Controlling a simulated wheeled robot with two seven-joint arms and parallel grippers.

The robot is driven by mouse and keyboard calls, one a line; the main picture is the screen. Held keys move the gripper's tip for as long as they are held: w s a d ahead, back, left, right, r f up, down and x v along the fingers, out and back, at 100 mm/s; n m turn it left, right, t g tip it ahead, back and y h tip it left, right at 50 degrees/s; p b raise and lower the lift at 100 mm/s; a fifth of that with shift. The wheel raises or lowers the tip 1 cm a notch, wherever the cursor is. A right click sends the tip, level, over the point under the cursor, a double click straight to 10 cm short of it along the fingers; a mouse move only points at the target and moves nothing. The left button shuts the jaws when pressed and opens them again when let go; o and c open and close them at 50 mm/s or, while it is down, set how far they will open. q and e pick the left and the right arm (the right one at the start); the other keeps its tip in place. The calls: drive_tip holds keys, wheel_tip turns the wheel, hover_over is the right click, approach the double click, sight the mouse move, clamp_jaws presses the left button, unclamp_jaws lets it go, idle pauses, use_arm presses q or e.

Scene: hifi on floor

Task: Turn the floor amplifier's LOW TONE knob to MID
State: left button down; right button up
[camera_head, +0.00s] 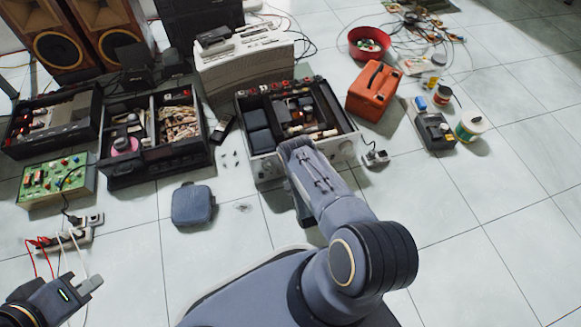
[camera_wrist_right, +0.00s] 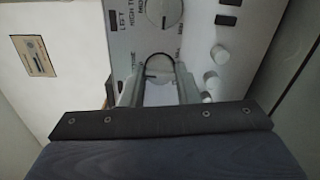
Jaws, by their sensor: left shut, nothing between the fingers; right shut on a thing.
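The floor amplifier (camera_head: 343,150) is a silver-fronted unit with an open top, in the middle of the head view. My right arm reaches down to its front panel and hides part of it, with the gripper itself. In the right wrist view the panel (camera_wrist_right: 93,70) is close up. My right gripper (camera_wrist_right: 160,82) is shut on a round silver knob (camera_wrist_right: 160,66), one finger on each side. The label beside that knob is partly hidden; "TONE" can be read. Another knob (camera_wrist_right: 163,12) sits above it near "HIGH TONE". My left gripper (camera_head: 88,287) is shut and empty at lower left.
An orange case (camera_head: 374,92) stands right of the amplifier. Open units with parts (camera_head: 160,160) and a green circuit board (camera_head: 56,180) lie to the left. A blue-grey pouch (camera_head: 193,205) is on the tiles. In the wrist view, small white knobs (camera_wrist_right: 219,54) are close on the right.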

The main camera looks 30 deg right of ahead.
drive_tip(key=shift+s+n, duration=0.1)
drive_tip(key=shift+n, duration=0.2)
drive_tip(key=o, duration=1)
drive_tip(key=shift+c, duration=0.2)
drive_tip(key=p+v, duration=0.2)
drive_tip(key=v, duration=0.5)
drive_tip(key=shift+s, duration=0.4)
